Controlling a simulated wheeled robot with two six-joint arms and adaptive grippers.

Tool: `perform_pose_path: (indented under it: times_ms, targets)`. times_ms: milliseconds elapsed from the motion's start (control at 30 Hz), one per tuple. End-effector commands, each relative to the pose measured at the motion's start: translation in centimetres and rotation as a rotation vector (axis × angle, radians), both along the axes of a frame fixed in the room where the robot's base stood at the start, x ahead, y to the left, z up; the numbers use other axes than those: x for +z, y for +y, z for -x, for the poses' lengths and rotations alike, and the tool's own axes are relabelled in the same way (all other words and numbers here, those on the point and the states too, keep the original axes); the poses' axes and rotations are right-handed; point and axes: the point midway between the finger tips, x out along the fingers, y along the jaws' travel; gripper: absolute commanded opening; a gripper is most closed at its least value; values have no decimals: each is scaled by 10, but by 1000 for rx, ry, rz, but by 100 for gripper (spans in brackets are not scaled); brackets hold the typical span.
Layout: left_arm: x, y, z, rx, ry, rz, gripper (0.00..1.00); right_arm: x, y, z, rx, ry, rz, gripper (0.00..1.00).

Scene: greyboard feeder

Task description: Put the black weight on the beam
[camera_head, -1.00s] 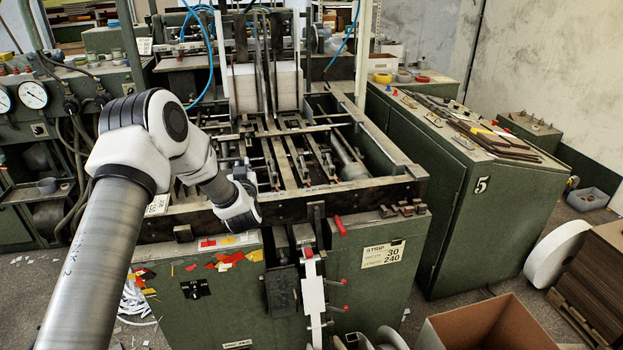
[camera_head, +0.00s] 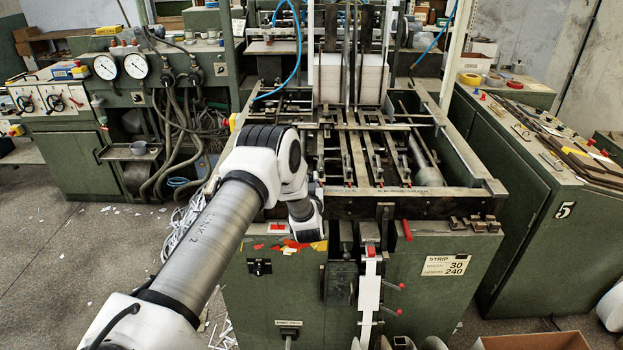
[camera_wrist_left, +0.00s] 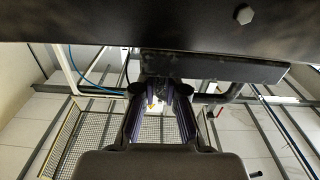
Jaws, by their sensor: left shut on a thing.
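My left gripper shows from below the beam in the left wrist view (camera_wrist_left: 160,92). Its fingers are shut, with their tips at a dark block that I take for the black weight (camera_wrist_left: 215,68). The beam is the long dark bar across the front of the machine (camera_head: 410,207); a broad dark surface with a bolt fills the top of the wrist view. In the head view my left wrist is at the left front of the beam, and its fingers are hidden behind the wrist. My right gripper is not in view.
The green machine cabinet (camera_head: 420,285) stands below the beam, with coloured scraps (camera_head: 290,245) near my wrist and red-tipped levers at its front. Metal blocks (camera_head: 475,224) sit at the right front. A green cabinet marked 5 (camera_head: 520,220) stands right; floor at left is open.

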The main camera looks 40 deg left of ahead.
Motion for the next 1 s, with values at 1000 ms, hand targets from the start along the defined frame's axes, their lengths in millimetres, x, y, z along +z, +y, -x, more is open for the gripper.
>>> perform_pose_path:
  times_ms: [1000]
  targets:
    - [-4, -60, 72, -1, 4, 1, 36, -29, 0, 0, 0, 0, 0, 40]
